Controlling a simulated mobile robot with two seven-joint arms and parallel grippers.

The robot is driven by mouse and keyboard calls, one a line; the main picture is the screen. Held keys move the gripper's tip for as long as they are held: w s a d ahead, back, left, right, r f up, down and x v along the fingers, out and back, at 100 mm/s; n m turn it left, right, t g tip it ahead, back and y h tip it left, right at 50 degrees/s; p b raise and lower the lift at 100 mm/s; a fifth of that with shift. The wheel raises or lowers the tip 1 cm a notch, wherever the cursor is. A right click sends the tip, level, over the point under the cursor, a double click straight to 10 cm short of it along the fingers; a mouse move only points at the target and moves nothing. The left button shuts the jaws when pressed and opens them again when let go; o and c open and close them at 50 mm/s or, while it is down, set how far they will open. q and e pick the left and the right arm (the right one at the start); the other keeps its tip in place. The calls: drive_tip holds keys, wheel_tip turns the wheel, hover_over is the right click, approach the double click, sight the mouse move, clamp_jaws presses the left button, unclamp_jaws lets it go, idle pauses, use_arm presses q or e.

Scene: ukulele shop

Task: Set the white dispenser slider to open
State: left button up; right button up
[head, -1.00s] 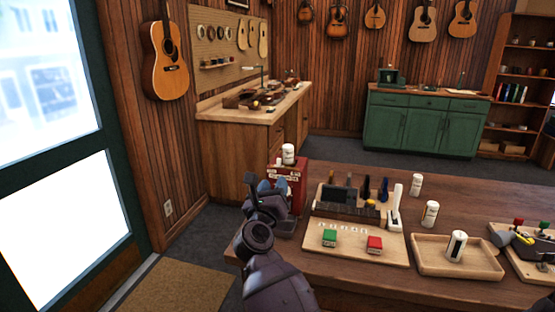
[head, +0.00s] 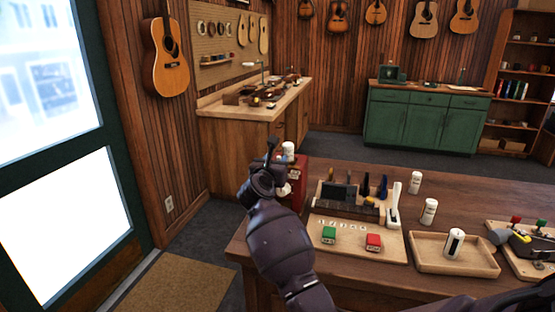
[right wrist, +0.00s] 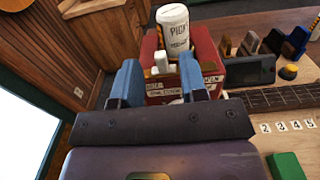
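The red dispenser box (head: 297,180) stands at the table's left end with a white labelled bottle (head: 289,149) upright on it. In the right wrist view the red box (right wrist: 205,50) is straight ahead, with the white bottle (right wrist: 174,32) on top and small white upright parts (right wrist: 162,64) on its near side. I cannot tell whether these are the slider. My right gripper (head: 272,152) is at the box's near left side. In the right wrist view its blue fingers (right wrist: 160,78) are apart, with the white parts seen between them; contact is unclear. My left gripper is not in view.
On the table are a wooden board (head: 327,254) with green (head: 329,234) and red (head: 374,242) blocks, a dark rack (head: 345,203) and a tray (head: 425,260) holding a white bottle (head: 454,242). Two more white bottles stand behind.

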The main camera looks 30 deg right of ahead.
drive_tip(key=shift+x, duration=0.95)
clamp_jaws()
